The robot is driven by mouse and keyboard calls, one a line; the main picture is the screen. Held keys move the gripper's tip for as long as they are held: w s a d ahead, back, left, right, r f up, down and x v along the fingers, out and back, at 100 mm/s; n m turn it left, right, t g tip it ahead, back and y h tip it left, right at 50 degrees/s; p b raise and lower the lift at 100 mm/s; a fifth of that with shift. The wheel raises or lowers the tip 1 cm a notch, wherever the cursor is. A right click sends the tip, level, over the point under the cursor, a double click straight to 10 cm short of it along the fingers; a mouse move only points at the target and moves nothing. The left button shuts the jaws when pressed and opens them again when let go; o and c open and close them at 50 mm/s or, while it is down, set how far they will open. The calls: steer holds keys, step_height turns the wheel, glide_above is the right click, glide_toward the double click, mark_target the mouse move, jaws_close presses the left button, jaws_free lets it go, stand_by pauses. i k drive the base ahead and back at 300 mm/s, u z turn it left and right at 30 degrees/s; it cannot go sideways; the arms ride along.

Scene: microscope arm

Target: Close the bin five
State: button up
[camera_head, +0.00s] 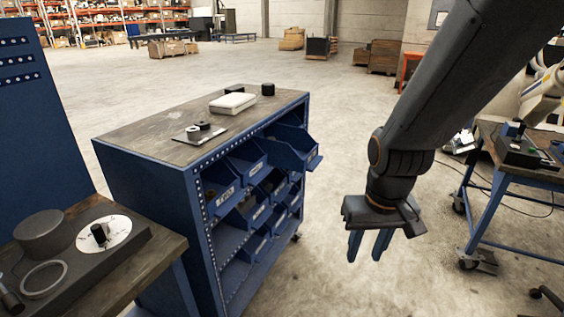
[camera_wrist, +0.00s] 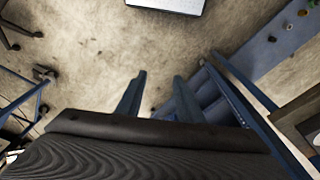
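A blue cabinet (camera_head: 198,190) holds several blue bins with white labels; the label text is too small to read, so I cannot tell which is bin five. The top right bin (camera_head: 293,148) sticks out farthest past the cabinet front. Another bin (camera_head: 222,192) at the upper left also tilts outward. My gripper (camera_head: 368,252) points down in front and to the right of the cabinet, apart from the bins. Its two fingers are spread with nothing between them. They also show apart in the wrist view (camera_wrist: 157,84), above bare floor.
A white box (camera_head: 232,103) and small dark cylinders sit on the cabinet top. A bench (camera_head: 150,262) with round parts stands at the lower left. A blue-legged table (camera_head: 520,178) stands at the right. Floor between cabinet and table is clear.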

mark_target(289, 147)
steer(key=z, duration=0.85)
steer(key=i, duration=0.95)
steer(key=u, duration=0.55)
